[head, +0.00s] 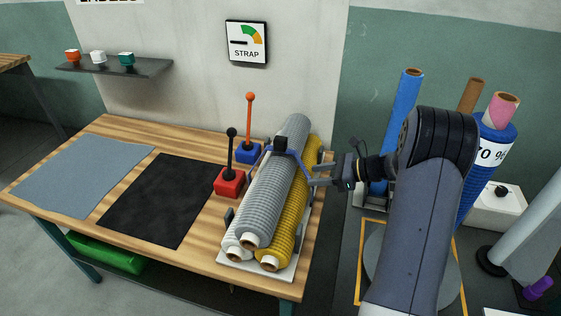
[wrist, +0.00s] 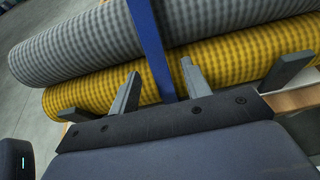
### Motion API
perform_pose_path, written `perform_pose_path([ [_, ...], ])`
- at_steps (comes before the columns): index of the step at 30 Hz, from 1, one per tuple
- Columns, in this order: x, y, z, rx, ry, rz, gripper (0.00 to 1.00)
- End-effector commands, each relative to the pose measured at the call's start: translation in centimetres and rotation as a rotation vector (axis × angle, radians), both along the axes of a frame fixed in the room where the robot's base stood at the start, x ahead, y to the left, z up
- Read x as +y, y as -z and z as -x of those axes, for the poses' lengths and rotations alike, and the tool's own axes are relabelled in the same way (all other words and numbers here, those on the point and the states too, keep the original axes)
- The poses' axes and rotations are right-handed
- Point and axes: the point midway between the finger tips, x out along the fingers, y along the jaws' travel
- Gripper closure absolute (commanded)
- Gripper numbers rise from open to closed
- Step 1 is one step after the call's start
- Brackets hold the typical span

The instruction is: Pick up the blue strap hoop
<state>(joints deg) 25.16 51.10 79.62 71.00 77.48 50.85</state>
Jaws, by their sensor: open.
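The blue strap hoop (head: 300,163) runs over a bundle of netting rolls, with a dark block (head: 280,145) at its top. In the wrist view the strap (wrist: 150,40) is a blue band crossing the grey roll (wrist: 200,22) and coming down to the yellow roll (wrist: 232,65). My gripper (head: 316,174) is open at the right side of the bundle, close to the strap. In the wrist view my gripper's fingers (wrist: 160,78) stand either side of the strap's lower part. I cannot tell whether they touch it. The hoop's underside is hidden.
The rolls lie on a pale cradle (head: 283,272) on the wooden table (head: 190,258). A red-based lever (head: 229,181) and a blue-based lever (head: 248,152) stand left of them. A black mat (head: 158,200) lies further left. Upright rolls (head: 405,98) stand behind my arm.

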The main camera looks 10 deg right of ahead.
Motion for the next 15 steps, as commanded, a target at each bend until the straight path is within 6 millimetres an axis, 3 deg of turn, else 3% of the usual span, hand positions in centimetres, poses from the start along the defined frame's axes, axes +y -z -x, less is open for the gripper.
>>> perform_pose_path([
  [11, 4.1, 1.8, -1.6, 0.0, -0.003, 0.0, 0.55],
  [15, 4.7, 2.2, -1.9, 0.002, -0.001, 0.001, 0.55],
])
